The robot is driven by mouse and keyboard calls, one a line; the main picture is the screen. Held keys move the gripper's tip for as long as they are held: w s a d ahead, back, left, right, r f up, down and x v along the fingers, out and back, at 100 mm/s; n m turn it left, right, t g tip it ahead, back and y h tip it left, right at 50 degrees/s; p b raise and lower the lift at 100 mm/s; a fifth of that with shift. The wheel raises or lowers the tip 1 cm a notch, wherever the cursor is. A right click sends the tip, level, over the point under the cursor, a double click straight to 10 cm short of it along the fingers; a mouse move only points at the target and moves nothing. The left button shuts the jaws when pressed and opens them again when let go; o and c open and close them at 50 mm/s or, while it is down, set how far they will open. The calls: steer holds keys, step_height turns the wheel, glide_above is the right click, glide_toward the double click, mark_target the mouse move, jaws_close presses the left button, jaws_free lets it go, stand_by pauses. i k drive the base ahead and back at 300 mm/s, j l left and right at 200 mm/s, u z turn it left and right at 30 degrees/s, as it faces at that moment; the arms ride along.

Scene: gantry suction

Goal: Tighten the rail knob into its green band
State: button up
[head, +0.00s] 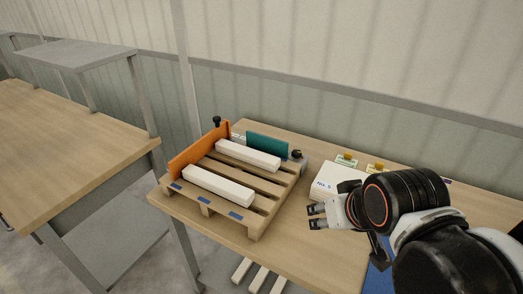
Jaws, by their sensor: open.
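Two small black knobs show in the head view. One black knob (217,121) stands upright at the far end of an orange board (193,149). The other black knob (297,155) sits at the pallet's far right corner, just right of a teal board (267,144). I cannot tell which is the rail knob, and no green band can be made out on either. My gripper (313,217) is open and empty, pointing left, in front of a white box with dark lettering (328,180). It is right of the pallet and apart from both knobs.
A wooden pallet (256,226) on the wooden table (291,244) carries two white bars (248,154) (218,187). Small items with green (346,160) and yellow (376,167) parts stand behind the white box. A second bench (75,140) with a grey shelf is at left.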

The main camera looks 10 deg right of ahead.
mark_target(295, 154)
steer(key=i+j+z, duration=0.15)
steer(key=j, duration=0.15)
steer(key=i+j+z, duration=0.1)
steer(key=j, duration=0.25)
steer(key=i+j+z, duration=0.15)
steer(key=j, duration=0.15)
steer(key=i+j+z, duration=0.1)
steer(key=j, duration=0.25)
